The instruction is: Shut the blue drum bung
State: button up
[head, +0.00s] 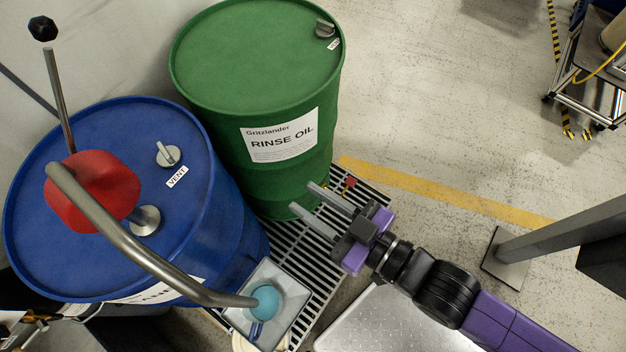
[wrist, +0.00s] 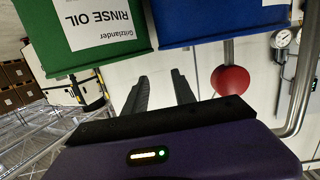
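The blue drum (head: 70,255) stands at the left in the head view. Its bung, a small silver cap with a raised tab (head: 167,155), sits on the lid beside a white VENT label (head: 177,177). I cannot tell whether the bung is open or shut. My gripper (head: 302,196) is right of the blue drum, in front of the green drum, its two fingers apart and empty, pointing up-left. It is well away from the bung. In the wrist view the fingers (wrist: 162,90) are spread, and the blue drum (wrist: 200,20) appears upside down; the bung is not visible.
A red pump (head: 92,190) with a black-knobbed lever rises from the blue lid, its curved metal spout (head: 150,255) reaching over a teal vessel (head: 265,300). The green RINSE OIL drum (head: 255,60) stands behind. A floor grate (head: 300,255) lies between. Open floor is at right.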

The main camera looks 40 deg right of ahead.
jog(key=o, duration=0.8)
jog(key=shift+f, duration=0.1)
